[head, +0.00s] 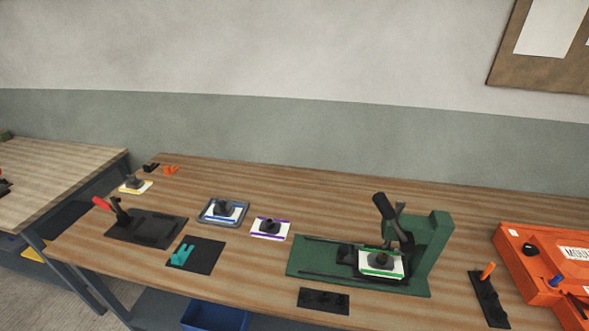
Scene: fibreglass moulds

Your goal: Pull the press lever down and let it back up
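The green press (440,243) stands on the right half of the wooden workbench. Its black lever (382,207) is up, with its thick grip tilted to the upper left. Below the lever, a white card with a green edge (369,271) lies on the press bed, with a dark round part on it. A small dark block sits just left of the card. Neither of my grippers shows in the head view, so none is seen touching the lever.
Left of the press are a purple-edged card (259,233), a grey tray (206,217), a black mat (208,263) with a teal part, and a red-handled clamp (104,204) on a dark plate. An orange case (515,253) stands at right.

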